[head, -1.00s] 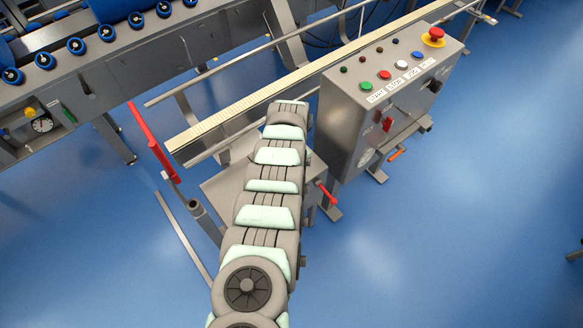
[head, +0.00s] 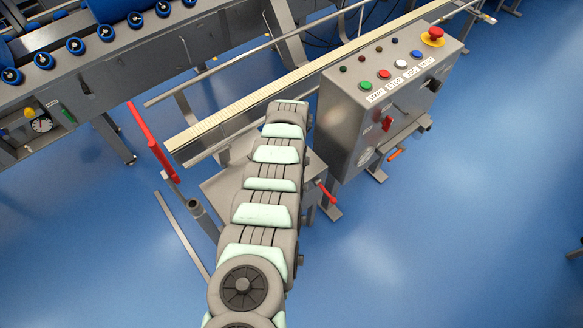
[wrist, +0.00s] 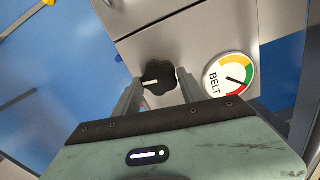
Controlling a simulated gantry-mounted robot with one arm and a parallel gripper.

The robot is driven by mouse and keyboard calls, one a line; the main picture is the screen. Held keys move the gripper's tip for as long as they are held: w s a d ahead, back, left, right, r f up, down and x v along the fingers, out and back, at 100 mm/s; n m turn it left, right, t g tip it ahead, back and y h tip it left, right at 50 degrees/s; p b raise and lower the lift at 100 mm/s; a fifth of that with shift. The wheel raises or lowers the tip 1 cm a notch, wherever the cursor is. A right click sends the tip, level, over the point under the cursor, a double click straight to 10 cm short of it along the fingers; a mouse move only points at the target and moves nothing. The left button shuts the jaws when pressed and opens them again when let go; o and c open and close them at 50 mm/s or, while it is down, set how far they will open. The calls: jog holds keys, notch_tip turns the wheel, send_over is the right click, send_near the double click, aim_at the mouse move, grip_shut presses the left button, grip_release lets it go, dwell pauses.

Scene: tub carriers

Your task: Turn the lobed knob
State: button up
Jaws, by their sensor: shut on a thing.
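The lobed knob (wrist: 158,73) is black with a white pointer bar, which lies nearly level in the wrist view. It sits on a grey metal panel (wrist: 205,35). My gripper (wrist: 159,82) is shut on the knob, with one finger on each side of it. The knob's lower edge is close to the dark gripper body. In the head view my arm hides the gripper and the knob.
A round BELT gauge (wrist: 229,76) is right of the knob; its needle points right and slightly down. In the head view, a grey control box (head: 345,120) with coloured buttons stands right of my arm. A red-sleeved bar (head: 150,139) is on the left. Blue floor (head: 450,220) is open at right.

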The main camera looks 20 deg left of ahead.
jog(key=o, duration=1.4)
jog(key=shift+c, duration=0.2)
jog(key=shift+r, duration=0.15)
notch_tip(320, 180, up, 10)
jog(key=p, duration=0.4)
jog(key=shift+r+p, duration=0.25)
jog(key=shift+p, duration=0.1)
